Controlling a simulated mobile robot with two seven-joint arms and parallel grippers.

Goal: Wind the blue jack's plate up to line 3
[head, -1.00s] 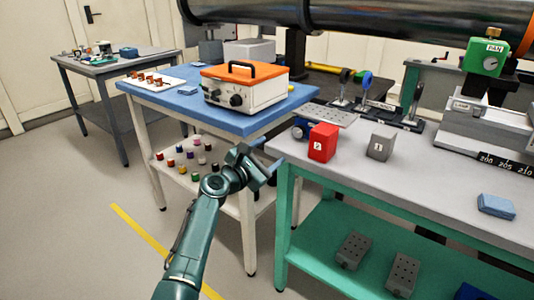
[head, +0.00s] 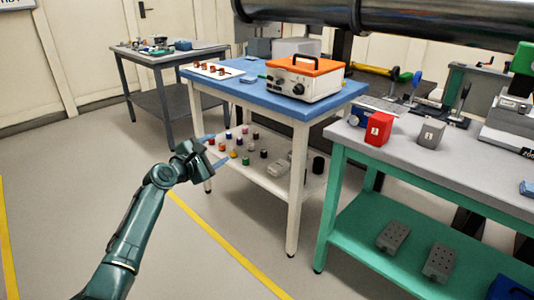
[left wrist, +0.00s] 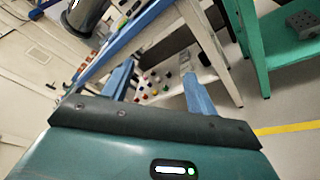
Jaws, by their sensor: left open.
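My left gripper (head: 217,150) is open and empty, in front of the blue-topped table's lower shelf and well left of the jack. In the left wrist view, its two blue fingers (left wrist: 158,72) are spread apart with nothing between them. My right gripper is not in view.
The red block (head: 378,128) and grey block (head: 430,132) stand on the grey-topped bench (head: 480,150). An orange-topped box (head: 305,80) stands on the blue-topped table (head: 240,95). Several small coloured items fill its lower shelf (head: 280,185). The floor in front is clear.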

